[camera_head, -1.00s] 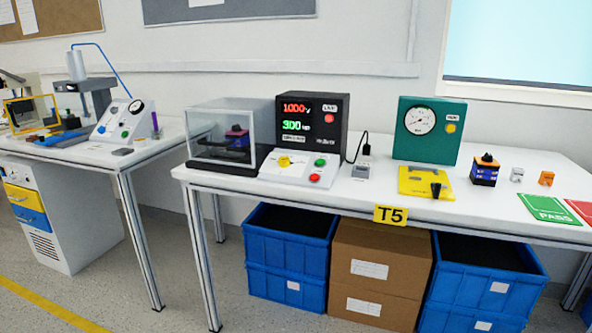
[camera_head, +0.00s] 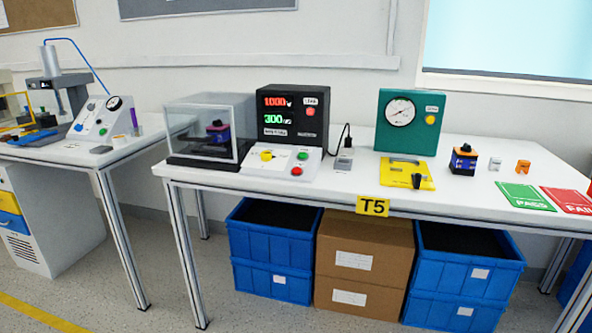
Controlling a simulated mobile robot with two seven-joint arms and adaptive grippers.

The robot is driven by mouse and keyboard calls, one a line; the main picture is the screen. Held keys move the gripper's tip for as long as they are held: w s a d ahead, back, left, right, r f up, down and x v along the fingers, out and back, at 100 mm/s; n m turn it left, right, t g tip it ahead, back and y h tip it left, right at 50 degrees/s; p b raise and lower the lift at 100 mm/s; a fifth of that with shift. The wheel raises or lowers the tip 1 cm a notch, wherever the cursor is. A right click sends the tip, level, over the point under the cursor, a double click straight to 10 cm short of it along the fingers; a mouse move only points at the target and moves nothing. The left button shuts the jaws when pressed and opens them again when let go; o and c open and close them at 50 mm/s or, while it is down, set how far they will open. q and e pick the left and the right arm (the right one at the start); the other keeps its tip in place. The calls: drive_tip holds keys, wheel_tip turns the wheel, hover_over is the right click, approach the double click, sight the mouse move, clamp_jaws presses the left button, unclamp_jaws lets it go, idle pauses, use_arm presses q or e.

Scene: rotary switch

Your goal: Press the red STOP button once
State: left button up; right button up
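A white control panel (camera_head: 270,168) lies on the table in front of a black display box (camera_head: 291,117). It carries a red button (camera_head: 297,171), a green button (camera_head: 302,156) and a yellow knob (camera_head: 266,155). The red button is at the panel's front right; any label on it is too small to read. The display box shows red and green digits and has a small red indicator (camera_head: 309,111). Neither of my grippers is in view.
The table (camera_head: 453,200) also holds a clear test chamber (camera_head: 208,131), a teal gauge box (camera_head: 409,122), a yellow fixture (camera_head: 405,172), a rotary switch (camera_head: 463,160) and PASS (camera_head: 526,196) and FAIL (camera_head: 568,200) mats. Blue crates (camera_head: 270,252) and cardboard boxes (camera_head: 363,264) stand underneath. Open floor lies at front left.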

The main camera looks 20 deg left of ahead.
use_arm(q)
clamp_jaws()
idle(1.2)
